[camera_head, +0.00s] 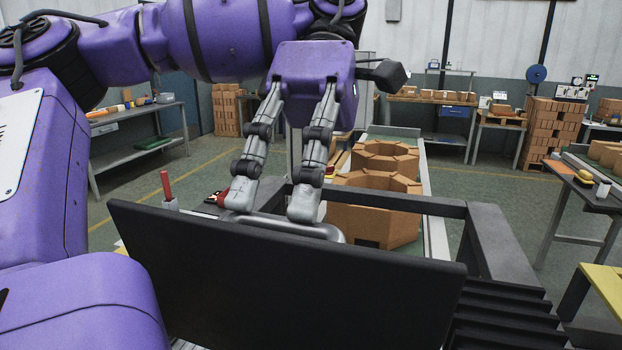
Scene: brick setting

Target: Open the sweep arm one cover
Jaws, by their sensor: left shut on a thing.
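A wide black panel (290,285), which looks like the sweep arm one cover, stands tilted across the lower middle of the head view. My left gripper (270,208) reaches down at the panel's far upper edge, its two grey fingers spread around something there. A rounded grey piece (310,229) shows just behind that edge at the fingertips; the panel hides most of it, so the exact contact cannot be seen. My right gripper is out of view.
A black frame (400,201) with ribbed black slats (505,320) lies right of the panel. Behind it, rings of orange bricks (372,215) stand on a conveyor. A red-handled tool (166,186) stands upright to the left. Workbenches and brick stacks are farther back.

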